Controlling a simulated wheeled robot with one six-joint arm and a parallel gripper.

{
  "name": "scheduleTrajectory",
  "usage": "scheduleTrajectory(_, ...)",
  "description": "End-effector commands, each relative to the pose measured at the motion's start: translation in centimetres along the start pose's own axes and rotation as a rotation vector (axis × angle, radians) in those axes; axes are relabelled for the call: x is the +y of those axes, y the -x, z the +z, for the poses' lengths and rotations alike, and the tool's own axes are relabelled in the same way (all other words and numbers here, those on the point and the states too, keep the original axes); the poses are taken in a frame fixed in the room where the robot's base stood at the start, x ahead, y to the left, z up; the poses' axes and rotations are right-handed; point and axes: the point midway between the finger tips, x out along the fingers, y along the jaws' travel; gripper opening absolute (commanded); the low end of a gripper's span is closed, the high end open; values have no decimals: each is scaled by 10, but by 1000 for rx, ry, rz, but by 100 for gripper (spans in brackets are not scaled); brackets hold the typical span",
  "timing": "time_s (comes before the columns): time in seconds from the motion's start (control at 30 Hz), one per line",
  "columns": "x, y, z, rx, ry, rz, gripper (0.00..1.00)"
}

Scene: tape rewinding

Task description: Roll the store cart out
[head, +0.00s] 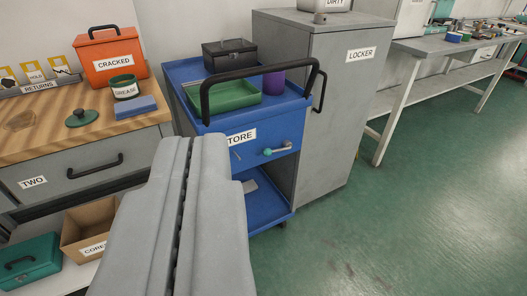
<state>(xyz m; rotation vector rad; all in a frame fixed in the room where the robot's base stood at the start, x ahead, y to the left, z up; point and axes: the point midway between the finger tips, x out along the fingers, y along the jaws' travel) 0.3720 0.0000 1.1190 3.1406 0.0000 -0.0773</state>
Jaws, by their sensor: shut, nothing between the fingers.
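The blue store cart (277,170) stands between the wooden-topped bench and the grey locker. Its front label is partly covered and reads "TORE". A black bar handle (258,72) arches over its near top edge. A lever with a teal knob (278,149) is on its front panel, and a castor shows at its lower right. My gripper (190,142) is shut and empty in the foreground. In the picture it overlaps the cart's lower left front and hides part of it. I cannot tell its distance from the cart.
A green tray (232,97), a black box (229,54) and a purple cylinder (273,83) are on the cart. The locker (335,110) stands close on its right, the bench (80,165) on its left. Green floor (420,210) is open at the right front.

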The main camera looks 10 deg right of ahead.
Motion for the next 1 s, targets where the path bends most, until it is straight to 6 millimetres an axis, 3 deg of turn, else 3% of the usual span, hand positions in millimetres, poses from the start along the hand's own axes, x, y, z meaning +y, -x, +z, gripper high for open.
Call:
scheduleTrajectory(0.4, 0, 0, 0, 0, 0, 0, 0)
scheduleTrajectory(0.57, 1, -7, 0, 1, -20, 3, 31)
scheduleTrajectory(0.63, 3, -18, 0, 5, -55, 9, 41)
scheduleTrajectory(1.0, 22, -116, 10, 64, -411, 35, 41)
